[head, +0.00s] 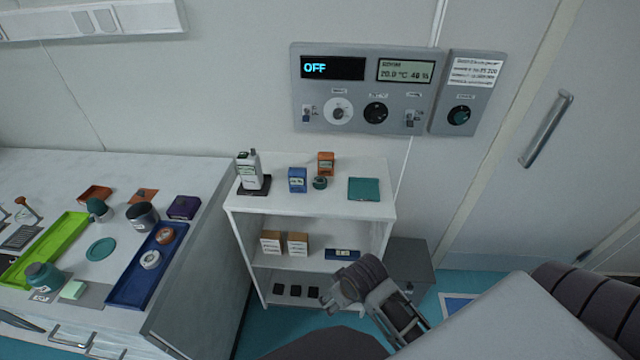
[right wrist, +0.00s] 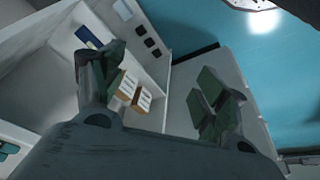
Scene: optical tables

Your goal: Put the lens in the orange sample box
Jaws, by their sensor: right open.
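A small orange box (head: 325,163) stands at the back of the white shelf unit's top, behind a small dark teal round piece (head: 320,183). I cannot tell for sure which thing is the lens; round ring-like pieces, one white (head: 150,259) and one brownish (head: 165,235), lie in the blue tray (head: 128,284) on the left table. My right gripper (head: 372,303) is in front of the shelf unit, at lower right, apart from these things. In the right wrist view its fingers (right wrist: 162,82) are spread with nothing between them. My left gripper is not in view.
Lower shelves hold small boxes (head: 297,244). A control panel hangs above.

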